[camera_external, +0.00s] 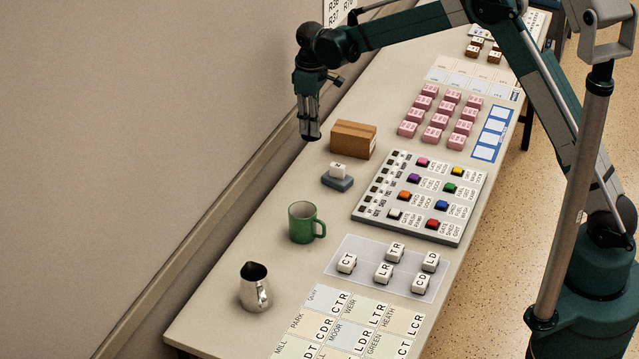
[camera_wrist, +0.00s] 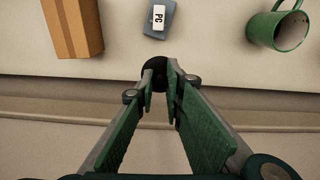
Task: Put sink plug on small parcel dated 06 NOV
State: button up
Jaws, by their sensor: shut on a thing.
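My gripper (camera_external: 311,128) points down above the table's wall-side edge, left of the brown parcel. In the wrist view its fingers (camera_wrist: 161,88) are closed on a dark round thing, which looks like the sink plug (camera_wrist: 155,68). The plug's far side shows beyond the fingertips; the rest is hidden between them. The small brown cardboard parcel (camera_external: 353,140) stands on the table. It also shows at the upper left of the wrist view (camera_wrist: 72,28), apart from the plug. No date on it can be read.
A blue-grey block (camera_external: 337,183) bearing a white cube (camera_external: 338,170) stands in front of the parcel. A green mug (camera_external: 303,222) and a steel jug (camera_external: 255,288) are nearer. A button panel (camera_external: 455,235) and pink blocks (camera_external: 432,135) lie to the right. The wall borders the left.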

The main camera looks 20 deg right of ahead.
jog(key=w+d+r+m, duration=0.1)
jog(key=w+d, duration=0.3)
jog(key=d, duration=0.5)
jog(key=w+d+r+m+p, duration=0.1)
jog(key=w+d+m, duration=0.3)
jog(key=d, duration=0.4)
jog(key=shift+w+d+r+p, duration=0.3)
jog(key=shift+w+d+r, duration=0.05)
jog(key=shift+w+r, duration=0.15)
jog(key=shift+f, duration=0.1)
send_over(354, 128)
jog(key=shift+s+f, duration=0.1)
jog(key=shift+f, duration=3)
jog(key=shift+f, duration=1.85)
jog(key=shift+f, duration=0.25)
jog(key=o, duration=0.8)
jog(key=shift+c, duration=0.2)
